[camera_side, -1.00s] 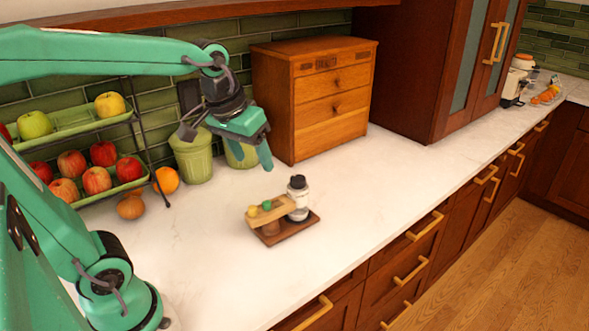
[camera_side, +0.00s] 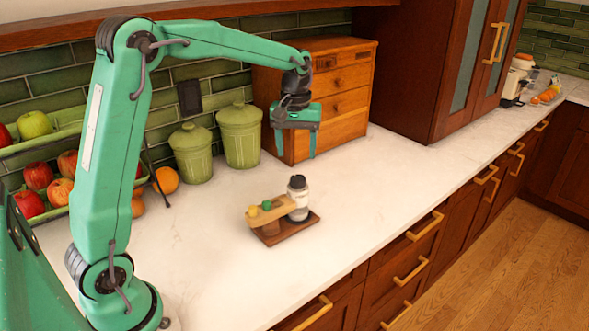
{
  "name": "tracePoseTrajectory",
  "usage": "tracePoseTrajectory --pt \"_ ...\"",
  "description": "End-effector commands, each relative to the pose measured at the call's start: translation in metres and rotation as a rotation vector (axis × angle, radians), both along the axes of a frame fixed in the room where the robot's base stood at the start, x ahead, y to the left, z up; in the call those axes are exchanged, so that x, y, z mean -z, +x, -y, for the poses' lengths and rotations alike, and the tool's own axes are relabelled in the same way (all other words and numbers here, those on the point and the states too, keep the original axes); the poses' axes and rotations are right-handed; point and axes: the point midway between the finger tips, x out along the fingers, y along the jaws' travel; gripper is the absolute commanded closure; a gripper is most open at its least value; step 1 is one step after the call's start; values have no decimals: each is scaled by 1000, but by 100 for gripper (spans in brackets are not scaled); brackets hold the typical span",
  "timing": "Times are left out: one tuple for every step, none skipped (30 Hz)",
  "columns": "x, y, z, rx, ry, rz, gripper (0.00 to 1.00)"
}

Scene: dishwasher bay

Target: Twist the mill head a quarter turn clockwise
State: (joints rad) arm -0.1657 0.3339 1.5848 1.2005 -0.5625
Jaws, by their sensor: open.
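The mill (camera_side: 299,204) is a small clear-and-white bottle shape with a dark head (camera_side: 298,182). It stands upright at the right end of a small brown wooden stand (camera_side: 287,230) on the white counter. A light wooden piece (camera_side: 284,212) with a yellow and a green knob sits beside it on the stand. My gripper (camera_side: 296,148) is open and empty, pointing down in the air, above the mill head in the picture and apart from it. Its two fingers are spread, with nothing seen between them.
Two green lidded canisters (camera_side: 240,137) and a wooden drawer box (camera_side: 344,102) stand along the back wall. A fruit rack (camera_side: 70,124) is at the left. The white counter (camera_side: 400,168) around the stand is clear; its front edge lies right of the stand.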

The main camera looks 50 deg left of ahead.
Motion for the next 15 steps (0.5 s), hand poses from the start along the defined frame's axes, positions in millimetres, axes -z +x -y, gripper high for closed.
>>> tracePoseTrajectory --pt "5 4 -2 -13 -2 -9 41" --pt "6 6 -3 -20 -3 -13 41" --pt "8 8 -4 -26 -3 -16 41" --pt "9 9 -5 -30 -3 -19 41" --pt "10 10 -5 -33 -4 -20 41" --pt "10 10 -6 -35 -4 -21 41" --pt "10 10 -6 -36 -4 -22 41" --pt "11 11 -6 -37 -4 -22 41" --pt "11 11 -6 -37 -4 -22 41" --pt "11 11 -6 -37 -4 -22 41" --pt "11 10 -6 -37 -4 -22 41" --pt "11 10 -6 -37 -4 -23 41" --pt "12 10 -6 -37 -4 -23 41" --pt "12 10 -6 -37 -4 -23 41" --pt "14 10 -6 -36 -4 -23 41"
